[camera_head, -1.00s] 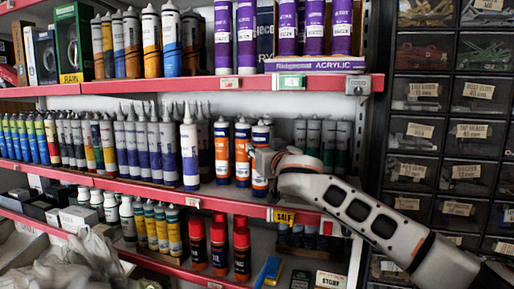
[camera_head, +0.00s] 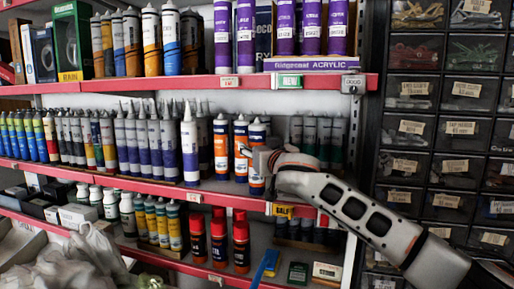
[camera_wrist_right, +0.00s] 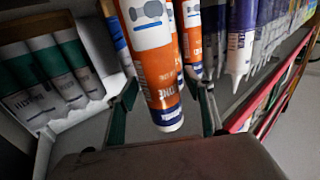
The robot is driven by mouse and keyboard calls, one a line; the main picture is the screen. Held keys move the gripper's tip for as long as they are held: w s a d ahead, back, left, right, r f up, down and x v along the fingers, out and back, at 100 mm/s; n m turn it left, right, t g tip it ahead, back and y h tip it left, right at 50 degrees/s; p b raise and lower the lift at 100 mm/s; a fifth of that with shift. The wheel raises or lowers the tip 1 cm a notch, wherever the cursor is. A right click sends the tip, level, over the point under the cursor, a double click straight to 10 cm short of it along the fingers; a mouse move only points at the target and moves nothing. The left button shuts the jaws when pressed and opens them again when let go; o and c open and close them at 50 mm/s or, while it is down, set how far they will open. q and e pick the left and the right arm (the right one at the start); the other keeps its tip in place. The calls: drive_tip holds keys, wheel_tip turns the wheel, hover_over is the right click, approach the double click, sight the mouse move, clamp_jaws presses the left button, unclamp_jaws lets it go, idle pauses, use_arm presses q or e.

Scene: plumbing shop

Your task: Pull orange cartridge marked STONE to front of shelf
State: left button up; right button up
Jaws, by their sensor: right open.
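Three white-and-orange cartridges stand on the middle shelf in the head view: a left one (camera_head: 220,150), a middle one (camera_head: 241,150) and a right one (camera_head: 257,150). My right gripper (camera_head: 263,163) is at the right one and hides part of its right side. In the right wrist view, an orange cartridge (camera_wrist_right: 160,70) with a partly readable label ending in "ONE" lies between the two open fingers of my right gripper (camera_wrist_right: 167,104). A gap shows beside each finger, so the cartridge is not clamped. Its upper part is cut off there. My left gripper is not in view.
Dark green-and-grey cartridges (camera_head: 310,138) stand right of the orange ones. Purple-and-white tubes (camera_head: 190,150) stand close on the left. The red shelf edge (camera_head: 225,199) runs below. Red-capped cans (camera_head: 219,237) stand on the shelf beneath. Drawers (camera_head: 405,165) line the right side.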

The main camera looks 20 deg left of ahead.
drive_tip(key=shift+s, duration=0.15)
drive_tip(key=v, duration=1.2)
idle(0.5)
